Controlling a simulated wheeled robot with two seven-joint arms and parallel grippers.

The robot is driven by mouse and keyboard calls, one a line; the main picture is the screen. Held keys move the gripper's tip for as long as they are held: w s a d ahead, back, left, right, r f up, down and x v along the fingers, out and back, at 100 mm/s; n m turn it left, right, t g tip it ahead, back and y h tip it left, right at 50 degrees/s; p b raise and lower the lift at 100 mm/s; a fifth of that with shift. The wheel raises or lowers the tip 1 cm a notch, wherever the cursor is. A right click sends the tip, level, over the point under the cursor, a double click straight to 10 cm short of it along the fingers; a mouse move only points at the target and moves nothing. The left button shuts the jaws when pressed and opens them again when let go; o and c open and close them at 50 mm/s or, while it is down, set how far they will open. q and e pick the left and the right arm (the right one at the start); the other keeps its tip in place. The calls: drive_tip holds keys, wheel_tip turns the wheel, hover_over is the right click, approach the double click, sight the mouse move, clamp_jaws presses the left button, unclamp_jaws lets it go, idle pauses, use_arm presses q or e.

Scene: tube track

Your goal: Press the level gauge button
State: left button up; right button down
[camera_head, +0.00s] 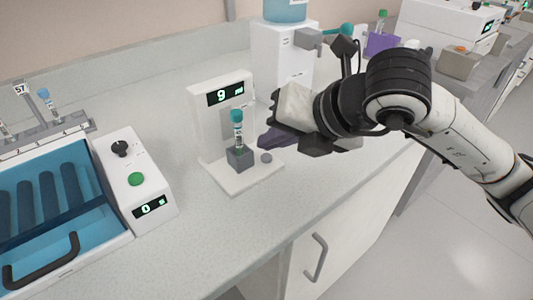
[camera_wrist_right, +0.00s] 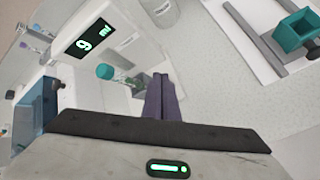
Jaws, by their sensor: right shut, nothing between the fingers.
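The level gauge (camera_head: 222,92) is a white L-shaped stand whose dark display reads 9 with a small unit; the display (camera_wrist_right: 92,38) also shows in the right wrist view. A teal-capped tube (camera_head: 237,125) stands upright in the grey block on its base. The round grey button (camera_head: 266,157) is on the base, right of the block. My right gripper (camera_head: 264,142) is shut and empty, its purple-grey fingers just above and behind the button in the picture; they also show in the wrist view (camera_wrist_right: 161,80). Contact is not clear. The left gripper is out of view.
A white control box (camera_head: 133,178) with a black knob and green button stands left, beside a blue bath (camera_head: 50,215). A white dispenser (camera_head: 282,58) stands behind the gripper. The counter's front edge (camera_head: 310,217) is near; the counter before the gauge is clear.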

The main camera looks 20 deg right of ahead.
sight(271, 164)
wheel_tip(271, 164, up, 5)
drive_tip(key=p, duration=0.3)
idle(0.9)
